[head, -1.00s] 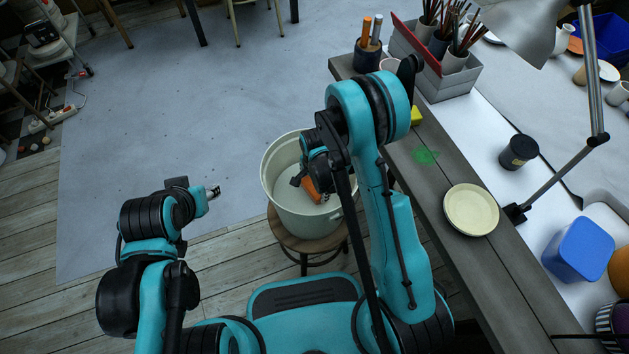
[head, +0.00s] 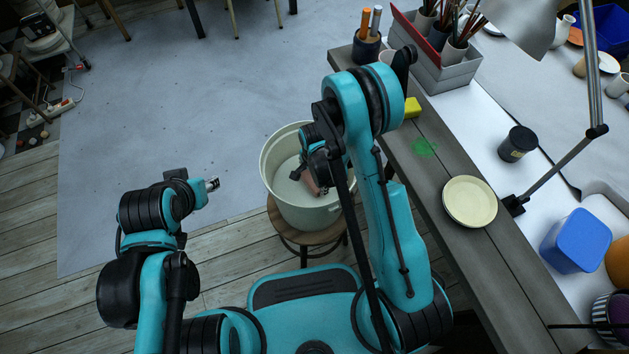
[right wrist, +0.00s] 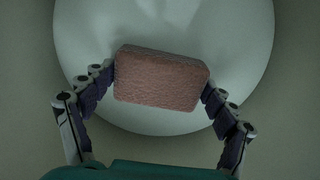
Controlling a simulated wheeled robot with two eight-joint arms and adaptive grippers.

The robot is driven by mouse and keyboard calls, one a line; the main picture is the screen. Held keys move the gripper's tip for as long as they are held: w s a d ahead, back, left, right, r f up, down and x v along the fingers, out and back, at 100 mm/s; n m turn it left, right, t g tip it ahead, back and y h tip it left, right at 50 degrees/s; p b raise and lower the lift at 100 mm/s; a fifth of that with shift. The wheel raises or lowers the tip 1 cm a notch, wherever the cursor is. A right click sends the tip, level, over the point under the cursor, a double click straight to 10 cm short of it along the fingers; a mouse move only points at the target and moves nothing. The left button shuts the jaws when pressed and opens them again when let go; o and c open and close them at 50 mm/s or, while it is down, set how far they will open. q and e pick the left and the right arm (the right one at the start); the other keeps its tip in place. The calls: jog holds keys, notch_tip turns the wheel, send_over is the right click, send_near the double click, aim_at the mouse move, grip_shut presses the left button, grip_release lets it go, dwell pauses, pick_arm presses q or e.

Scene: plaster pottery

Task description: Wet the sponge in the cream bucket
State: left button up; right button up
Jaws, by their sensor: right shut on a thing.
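The cream bucket (head: 301,216) stands on a round wooden stool in the middle of the head view. My right gripper (head: 303,176) reaches down inside it and is shut on the sponge (head: 313,186), partly hidden by the gripper. In the right wrist view the pinkish-brown, block-shaped sponge (right wrist: 160,79) sits between the two fingers, gripped at its short ends, against the pale round interior of the bucket (right wrist: 245,45). I cannot tell how deep the sponge is in water. My left gripper (head: 212,184) is out left of the bucket, apart from everything; its jaws are too small to read.
The stool (head: 312,238) supports the bucket. A grey table edge runs along the right with a cream plate (head: 470,202), a green smear (head: 424,148), a yellow block (head: 412,108), a dark jar (head: 517,144) and a lamp. The floor left of the bucket is clear.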

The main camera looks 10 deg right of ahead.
notch_tip(320, 180, up, 21)
jog(key=p, duration=1.2)
jog(key=shift+p, duration=0.3)
jog(key=shift+r, duration=0.15)
dwell(2.1)
notch_tip(320, 180, up, 4)
jog(key=shift+f+p, duration=0.1)
jog(key=shift+p, duration=1.1)
